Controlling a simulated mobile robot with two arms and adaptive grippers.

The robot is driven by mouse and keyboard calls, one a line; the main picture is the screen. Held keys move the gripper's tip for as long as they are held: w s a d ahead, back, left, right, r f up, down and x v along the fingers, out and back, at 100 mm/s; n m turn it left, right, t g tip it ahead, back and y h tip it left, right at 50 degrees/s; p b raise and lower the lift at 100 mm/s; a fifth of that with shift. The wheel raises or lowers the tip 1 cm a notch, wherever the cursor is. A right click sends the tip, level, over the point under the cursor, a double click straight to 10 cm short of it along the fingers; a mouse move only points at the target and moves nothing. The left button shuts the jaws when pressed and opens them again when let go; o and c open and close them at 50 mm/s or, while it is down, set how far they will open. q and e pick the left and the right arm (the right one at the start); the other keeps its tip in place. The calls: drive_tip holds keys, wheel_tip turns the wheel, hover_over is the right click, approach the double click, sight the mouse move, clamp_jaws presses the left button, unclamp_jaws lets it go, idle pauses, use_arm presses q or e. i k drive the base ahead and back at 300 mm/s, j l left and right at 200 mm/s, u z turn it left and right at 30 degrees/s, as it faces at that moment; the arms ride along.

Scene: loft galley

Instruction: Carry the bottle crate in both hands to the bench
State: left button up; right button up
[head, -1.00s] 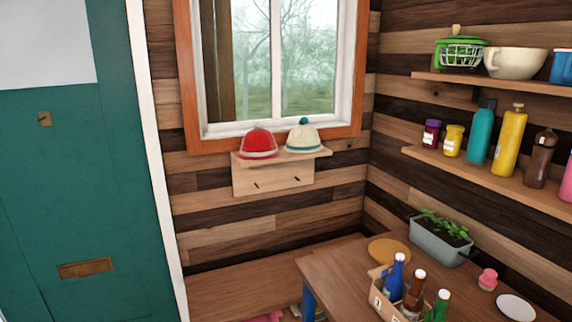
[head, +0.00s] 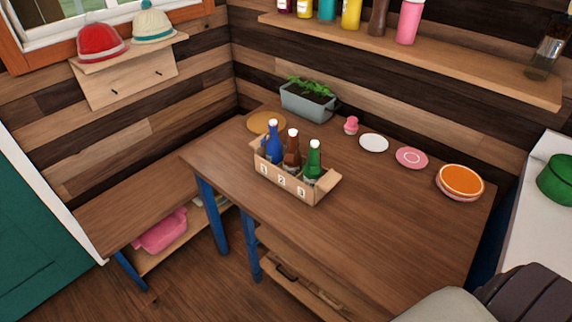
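The bottle crate (head: 284,185) is a light wooden box with numbers on its front. It stands upright on the brown wooden table (head: 380,235). A blue bottle (head: 273,143), a brown bottle (head: 292,151) and a green bottle (head: 314,160) stand in it. A low wooden bench (head: 140,198) runs along the wall left of the table, with a bare top. Neither of my grippers shows in the head view. A grey and dark part at the bottom right corner may be mine.
On the table are a planter (head: 308,101), a round board (head: 267,122), a pink item (head: 351,125), a white plate (head: 374,142), a pink plate (head: 411,157) and an orange-topped stack (head: 460,181). A pink tub (head: 160,231) sits under the bench. The table's right front is clear.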

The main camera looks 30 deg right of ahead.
sight(128, 205)
drive_tip(key=i+j, duration=0.7)
drive_tip(key=j, duration=0.25)
